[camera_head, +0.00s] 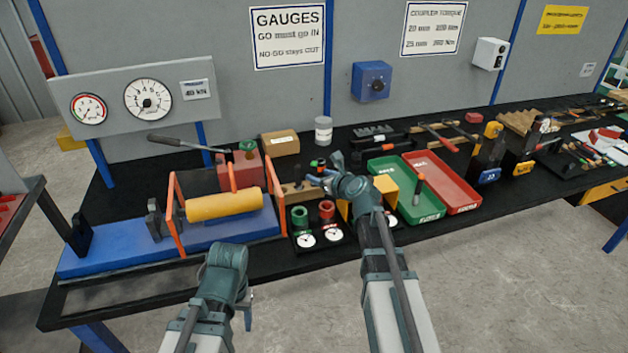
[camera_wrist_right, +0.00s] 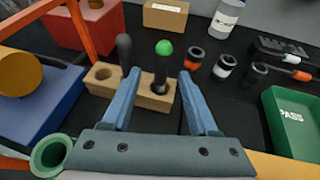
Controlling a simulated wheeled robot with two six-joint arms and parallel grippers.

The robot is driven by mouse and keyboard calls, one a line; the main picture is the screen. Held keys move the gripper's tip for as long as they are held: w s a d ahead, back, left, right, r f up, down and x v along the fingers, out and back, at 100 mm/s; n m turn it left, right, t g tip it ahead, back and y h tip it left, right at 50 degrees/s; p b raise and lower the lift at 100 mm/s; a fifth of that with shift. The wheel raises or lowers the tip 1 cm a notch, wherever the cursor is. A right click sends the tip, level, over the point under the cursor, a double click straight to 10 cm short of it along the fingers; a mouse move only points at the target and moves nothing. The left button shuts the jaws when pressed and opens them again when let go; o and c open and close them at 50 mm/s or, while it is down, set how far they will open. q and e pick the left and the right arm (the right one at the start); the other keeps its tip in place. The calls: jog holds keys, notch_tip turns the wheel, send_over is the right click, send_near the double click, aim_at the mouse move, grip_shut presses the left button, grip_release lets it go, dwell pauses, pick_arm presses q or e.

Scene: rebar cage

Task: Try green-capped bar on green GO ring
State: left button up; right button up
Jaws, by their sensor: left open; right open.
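The green-capped bar (camera_wrist_right: 163,66) stands upright in a wooden block (camera_wrist_right: 155,101), beside a dark-topped bar (camera_wrist_right: 124,48). My right gripper (camera_wrist_right: 160,76) is open, with its fingertips to either side of the green-capped bar in the right wrist view. I cannot tell whether they touch it. In the head view, my right gripper (camera_head: 326,180) hides much of the block. The green GO ring (camera_head: 299,215) stands left of a red ring (camera_head: 327,209); the green one also shows at lower left in the right wrist view (camera_wrist_right: 46,152). My left gripper (camera_head: 247,316) hangs open and empty before the table.
Left of the rings is a blue press (camera_head: 95,254) with an orange frame and yellow cylinder. A green tray (camera_head: 425,214) and a red tray (camera_head: 456,193) lie to the right. Several small couplers (camera_wrist_right: 223,67) and a cardboard box (camera_wrist_right: 166,16) stand beyond the block.

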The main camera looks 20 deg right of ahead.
aim_at(316, 172)
jog(key=b+x, duration=0.1)
jog(key=x, duration=0.3)
jog(key=shift+w, duration=0.4)
jog(key=shift+s+r, duration=0.1)
jog(key=shift+r, duration=0.05)
jog(key=shift+c, duration=0.6)
grip_shut()
